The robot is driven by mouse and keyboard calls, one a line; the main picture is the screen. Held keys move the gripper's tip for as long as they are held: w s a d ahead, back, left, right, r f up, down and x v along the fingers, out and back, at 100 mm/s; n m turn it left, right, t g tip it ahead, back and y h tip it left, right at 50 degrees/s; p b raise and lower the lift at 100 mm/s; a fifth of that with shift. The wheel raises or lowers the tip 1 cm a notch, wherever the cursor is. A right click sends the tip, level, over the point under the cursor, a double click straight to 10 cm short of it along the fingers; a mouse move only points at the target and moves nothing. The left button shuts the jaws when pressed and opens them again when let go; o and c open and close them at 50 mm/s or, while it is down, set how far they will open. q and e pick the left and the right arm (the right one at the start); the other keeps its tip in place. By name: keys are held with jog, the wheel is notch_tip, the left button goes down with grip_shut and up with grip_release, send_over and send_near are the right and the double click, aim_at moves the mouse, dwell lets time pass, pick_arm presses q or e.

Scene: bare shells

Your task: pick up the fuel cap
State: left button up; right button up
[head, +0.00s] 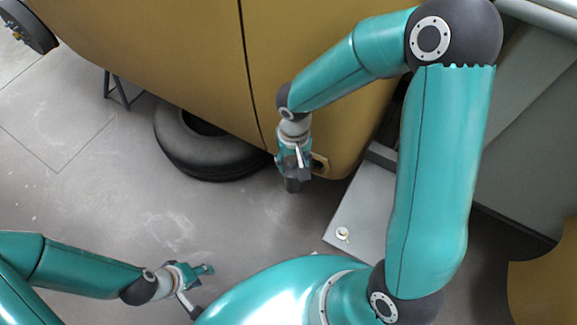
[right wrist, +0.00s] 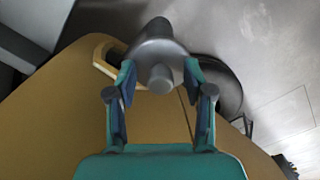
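The fuel cap appears to be the dark grey round piece with a knob (right wrist: 158,50) in the right wrist view. It lies between the fingertips of my right gripper (right wrist: 160,72), and both tips seem to touch its sides. In the head view the right gripper (head: 293,170) is beside the mustard vehicle body, with the dark piece (head: 292,186) at its lower end. Part of the piece is hidden by the gripper there. My left gripper (head: 203,290) is low at the left, its fingers apart and empty, away from the cap.
The mustard body (head: 170,50) fills the top. A tan angular ring (head: 320,165) is close to the right gripper. A black tyre (head: 205,150) is below the body. A pale grey panel (head: 358,215) bears a small round fitting (head: 342,233). Floor (head: 110,205) at left is clear.

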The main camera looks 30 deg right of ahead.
jog(key=c, duration=0.8)
jog(key=shift+r, duration=0.15)
